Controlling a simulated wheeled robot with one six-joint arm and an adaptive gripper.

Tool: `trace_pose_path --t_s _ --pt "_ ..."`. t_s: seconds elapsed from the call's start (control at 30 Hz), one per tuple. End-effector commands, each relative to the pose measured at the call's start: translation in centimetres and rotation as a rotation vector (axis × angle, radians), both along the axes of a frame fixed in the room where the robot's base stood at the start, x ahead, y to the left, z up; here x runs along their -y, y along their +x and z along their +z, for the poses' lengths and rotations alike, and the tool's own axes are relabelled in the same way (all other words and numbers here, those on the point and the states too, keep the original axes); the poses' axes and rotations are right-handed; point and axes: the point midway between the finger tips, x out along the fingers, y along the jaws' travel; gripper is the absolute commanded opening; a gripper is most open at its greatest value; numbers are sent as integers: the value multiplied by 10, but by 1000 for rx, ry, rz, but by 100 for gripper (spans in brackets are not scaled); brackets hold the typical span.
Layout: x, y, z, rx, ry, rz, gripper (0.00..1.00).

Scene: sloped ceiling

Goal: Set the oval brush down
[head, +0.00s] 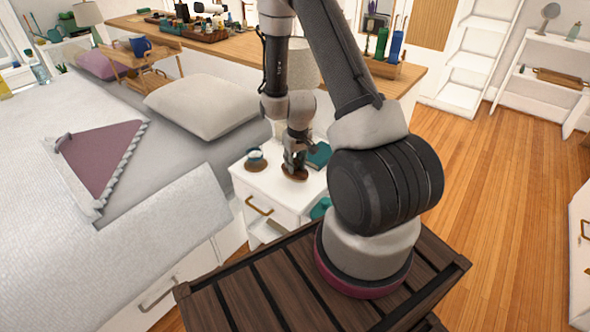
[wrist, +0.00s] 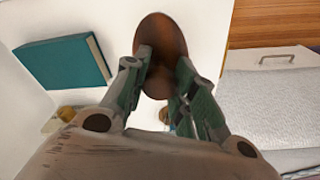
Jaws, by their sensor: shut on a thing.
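The oval brush (head: 294,173) is brown with a wooden look. It shows in the wrist view (wrist: 161,32) as a smooth brown oval at the fingertips. My gripper (head: 293,163) is shut on it, above the white nightstand (head: 270,195). In the wrist view, the two green-grey fingers (wrist: 163,78) close on the near part of the brush from both sides. The brush is at or just over the nightstand top; I cannot tell whether it touches. The fingers hide part of it.
A teal book (wrist: 62,62) lies on the nightstand beside the brush. The bed (head: 120,190) borders the nightstand on the left. A little bare white top shows around the brush.

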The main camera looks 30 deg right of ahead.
Motion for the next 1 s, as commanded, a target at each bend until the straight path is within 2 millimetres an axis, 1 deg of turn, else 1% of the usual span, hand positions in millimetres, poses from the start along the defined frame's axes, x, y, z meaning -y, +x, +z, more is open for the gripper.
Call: trace_pose_path --t_s 0.2,0.3,0.73,0.77,0.8,0.83,0.87,1.0 --pt "1 0 -23 -1 -1 -2 0" --pt "0 0 -31 -1 -1 -1 0" --pt "0 0 -37 -1 -1 -1 0" --pt "0 0 -37 0 -1 1 32" --pt "0 0 -37 0 -1 1 39" --pt "0 0 -37 0 -1 1 45" --pt "0 0 -37 -1 -1 1 48" --pt "0 0 -37 -1 -1 1 48"
